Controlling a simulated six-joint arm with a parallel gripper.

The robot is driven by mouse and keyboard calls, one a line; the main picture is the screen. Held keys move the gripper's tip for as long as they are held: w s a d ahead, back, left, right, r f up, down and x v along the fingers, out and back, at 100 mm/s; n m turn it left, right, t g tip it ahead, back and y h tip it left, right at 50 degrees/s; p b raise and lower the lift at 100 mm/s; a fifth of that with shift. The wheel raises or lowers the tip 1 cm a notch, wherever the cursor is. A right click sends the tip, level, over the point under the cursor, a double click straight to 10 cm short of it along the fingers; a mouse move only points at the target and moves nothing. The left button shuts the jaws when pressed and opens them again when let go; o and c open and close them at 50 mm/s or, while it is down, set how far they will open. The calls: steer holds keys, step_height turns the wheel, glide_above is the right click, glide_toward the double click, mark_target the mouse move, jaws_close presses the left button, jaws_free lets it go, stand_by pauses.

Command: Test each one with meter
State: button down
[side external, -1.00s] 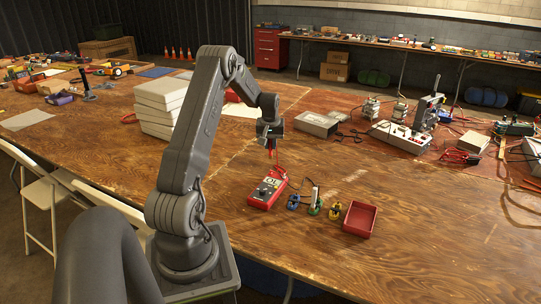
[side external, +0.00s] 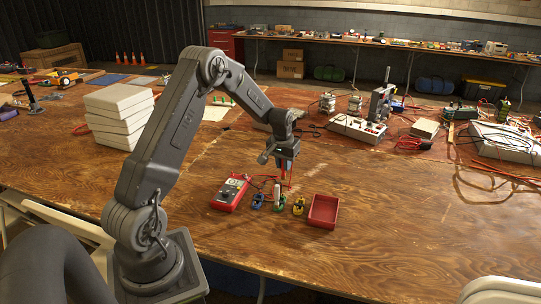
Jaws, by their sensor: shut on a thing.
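The red meter (side external: 229,194) lies on the wooden table with its leads running off to the right. My gripper (side external: 285,165) points down above the green part. It is shut on a red probe (side external: 284,176), whose lower end reaches close to the green part. I cannot tell whether the probe touches it.
An empty-looking red tray (side external: 323,211) stands right of the yellow part. A stack of white boxes (side external: 118,115) is at the left. A bench instrument (side external: 357,128) and cables (side external: 415,144) lie at the back right. The table in front of the parts is clear.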

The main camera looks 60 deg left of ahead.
mark_target(283, 176)
steer(key=shift+f, duration=2.95)
steer(key=shift+f, duration=0.9)
stand_by(0.4)
steer(key=c, duration=0.7)
jaws_free()
steer(key=shift+r, duration=3.75)
steer(key=shift+d, duration=0.1)
